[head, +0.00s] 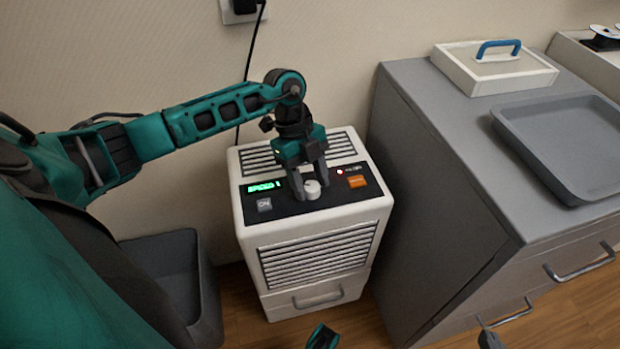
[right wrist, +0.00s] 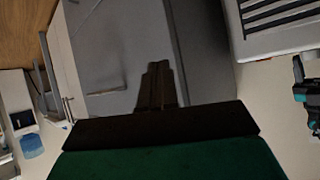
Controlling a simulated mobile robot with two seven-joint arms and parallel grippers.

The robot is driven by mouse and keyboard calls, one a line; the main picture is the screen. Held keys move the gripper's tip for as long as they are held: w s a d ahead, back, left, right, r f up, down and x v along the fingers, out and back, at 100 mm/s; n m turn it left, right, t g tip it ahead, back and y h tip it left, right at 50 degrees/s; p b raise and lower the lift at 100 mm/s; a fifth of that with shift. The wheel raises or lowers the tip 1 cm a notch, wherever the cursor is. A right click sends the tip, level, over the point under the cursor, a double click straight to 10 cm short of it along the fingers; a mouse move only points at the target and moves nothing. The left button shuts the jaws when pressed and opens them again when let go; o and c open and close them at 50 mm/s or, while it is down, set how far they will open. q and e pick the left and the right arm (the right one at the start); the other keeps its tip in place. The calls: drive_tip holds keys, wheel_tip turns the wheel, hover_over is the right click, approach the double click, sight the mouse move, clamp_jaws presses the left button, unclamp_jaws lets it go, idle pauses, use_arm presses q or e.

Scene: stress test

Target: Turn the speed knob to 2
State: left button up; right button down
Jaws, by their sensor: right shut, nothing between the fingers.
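The white round speed knob (head: 312,189) sits on the black control panel (head: 322,198) on top of a white appliance (head: 318,255). My left gripper (head: 311,182) points down at it, its fingers apart on either side of the knob. I cannot tell whether the fingers touch it. The knob's pointer and any speed marks are too small to read. My right gripper (right wrist: 158,70) is shut and empty in the right wrist view, away from the knob.
The panel has a green display (head: 264,187), a grey ON button (head: 264,204) and an orange button (head: 357,181). A grey cabinet (head: 450,170) stands close on the right, bearing a grey tray (head: 520,115) and a blue-handled lid (head: 470,75). A dark bin (head: 205,290) stands left.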

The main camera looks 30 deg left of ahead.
use_arm(q)
drive_tip(key=c, duration=0.8)
drive_tip(key=shift+o, duration=0.2)
drive_tip(key=shift+m, duration=0.3)
use_arm(e)
drive_tip(key=shift+d+r, duration=0.1)
use_arm(q)
drive_tip(key=shift+w+r+m+g+p, duration=0.1)
drive_tip(key=shift+m+g+p, duration=0.2)
drive_tip(key=shift+m+p, duration=0.2)
drive_tip(key=shift+m+y, duration=0.4)
drive_tip(key=shift+m, duration=0.3)
drive_tip(key=m+g+p, duration=0.1)
drive_tip(key=m, duration=0.1)
drive_tip(key=shift+w+d+m+y, duration=0.1)
drive_tip(key=shift+m+y, duration=0.2)
drive_tip(key=shift+m, duration=0.1)
drive_tip(key=m+y, duration=0.1)
drive_tip(key=m, duration=0.2)
drive_tip(key=m+g+y, duration=0.1)
drive_tip(key=m, duration=0.2)
drive_tip(key=shift+d, duration=0.1)
use_arm(e)
drive_tip(key=shift+s+d+r, duration=0.1)
drive_tip(key=shift+d+r, duration=0.2)
drive_tip(key=shift+r, duration=0.1)
